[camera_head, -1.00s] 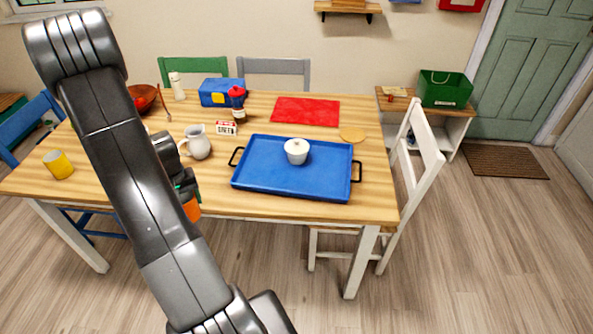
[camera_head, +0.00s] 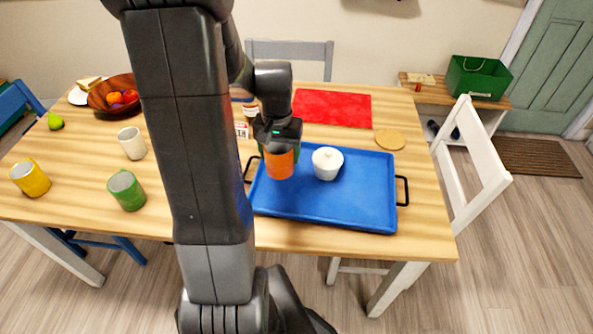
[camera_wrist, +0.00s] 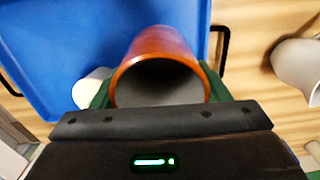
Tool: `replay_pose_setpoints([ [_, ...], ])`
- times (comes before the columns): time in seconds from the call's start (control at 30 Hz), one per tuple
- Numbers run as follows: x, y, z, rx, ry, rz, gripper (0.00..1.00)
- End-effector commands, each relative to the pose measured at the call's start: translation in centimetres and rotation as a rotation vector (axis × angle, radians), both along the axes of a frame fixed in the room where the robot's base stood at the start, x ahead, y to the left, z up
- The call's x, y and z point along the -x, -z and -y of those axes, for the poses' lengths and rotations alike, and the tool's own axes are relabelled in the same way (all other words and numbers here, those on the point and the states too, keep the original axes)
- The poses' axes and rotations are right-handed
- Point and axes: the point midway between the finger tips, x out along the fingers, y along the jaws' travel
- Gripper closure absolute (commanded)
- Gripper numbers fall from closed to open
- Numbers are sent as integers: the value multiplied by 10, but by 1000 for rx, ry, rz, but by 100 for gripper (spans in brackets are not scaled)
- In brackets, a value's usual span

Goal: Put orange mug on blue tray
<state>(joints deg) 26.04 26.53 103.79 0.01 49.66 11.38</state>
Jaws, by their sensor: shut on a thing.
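The orange mug (camera_head: 280,163) is held by my gripper (camera_head: 279,146) over the left part of the blue tray (camera_head: 340,208). In the wrist view the orange mug (camera_wrist: 158,50) is between the green fingers of my gripper (camera_wrist: 157,92), its open mouth toward the camera. The blue tray (camera_wrist: 65,45) shows behind it in that view. I cannot tell whether the mug's base touches the tray.
A green mug (camera_head: 127,190), a white cup (camera_head: 132,143) and a yellow mug (camera_head: 31,178) stand at the table's left. A red mat (camera_head: 332,108) and a round coaster (camera_head: 390,139) lie behind the tray. A white chair (camera_head: 472,155) stands at the right.

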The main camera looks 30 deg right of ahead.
Motion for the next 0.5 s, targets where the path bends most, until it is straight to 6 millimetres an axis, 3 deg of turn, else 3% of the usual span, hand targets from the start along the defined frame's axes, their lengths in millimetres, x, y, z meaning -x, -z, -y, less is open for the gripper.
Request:
replay_pose_setpoints([
  [0.1,0,24,0,-2,-1,-4,62],
  [0.5,-1,68,0,-1,-2,-3,62],
])
